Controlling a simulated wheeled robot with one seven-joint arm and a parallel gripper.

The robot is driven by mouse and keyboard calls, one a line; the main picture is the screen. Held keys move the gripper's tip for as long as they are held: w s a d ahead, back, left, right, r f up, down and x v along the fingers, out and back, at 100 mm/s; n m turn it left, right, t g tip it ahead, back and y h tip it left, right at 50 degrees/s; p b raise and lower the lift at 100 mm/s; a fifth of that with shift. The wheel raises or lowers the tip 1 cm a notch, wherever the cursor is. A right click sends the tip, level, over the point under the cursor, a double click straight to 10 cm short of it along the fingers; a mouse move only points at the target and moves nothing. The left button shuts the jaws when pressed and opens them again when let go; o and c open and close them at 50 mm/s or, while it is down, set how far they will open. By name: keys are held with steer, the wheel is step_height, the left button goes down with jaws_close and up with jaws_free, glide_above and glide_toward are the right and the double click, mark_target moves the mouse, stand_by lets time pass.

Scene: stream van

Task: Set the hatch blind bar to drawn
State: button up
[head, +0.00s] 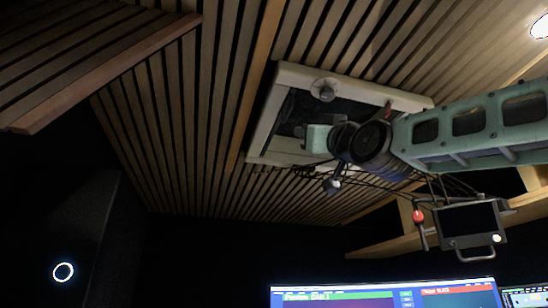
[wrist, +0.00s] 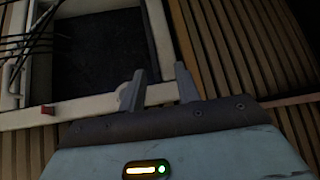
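The ceiling hatch has a cream frame (head: 277,105) around a dark opening, partly covered by my arm. In the wrist view its frame (wrist: 158,35) runs down the right side of a dark panel (wrist: 100,50). My gripper (wrist: 158,88) is at a lower corner of the frame in that view, with its two grey fingers apart. A cream strip shows between and behind the fingers; I cannot tell whether it is the blind bar or the frame, or whether the fingers touch it. In the head view the fingertips cannot be made out.
A round pale fitting (head: 325,89) sits on the hatch frame. Dark cables hang below the hatch. A small monitor (head: 470,222) hangs at the right near a wooden shelf (head: 390,243). Lit screens (head: 385,296) stand at the bottom. A wooden-edged panel (head: 110,72) is at upper left.

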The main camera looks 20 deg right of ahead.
mark_target(289, 113)
steer(key=shift+t+h, duration=0.3)
steer(key=shift+t, duration=0.3)
steer(key=r+p, duration=0.1)
steer(key=p, duration=0.2)
steer(key=r+p, duration=0.2)
steer(key=p, duration=0.2)
steer(key=r+p, duration=0.1)
steer(key=p, duration=0.2)
steer(key=shift+w+d+r, duration=0.25)
steer(key=shift+w+d, duration=0.1)
steer(key=shift+d, duration=0.05)
steer(key=p, duration=0.3)
steer(key=shift+w+r+p, duration=0.1)
steer(key=shift+r+p, duration=0.1)
steer(key=shift+p, duration=0.15)
steer(key=p+x, duration=1.2)
steer(key=p, duration=0.1)
steer(key=shift+w, duration=0.2)
steer(key=shift+w+a+r+p, duration=0.2)
steer(key=shift+w+r+p, duration=0.25)
steer(key=shift+w+p, duration=0.5)
steer(key=shift+s, duration=0.25)
jaws_close()
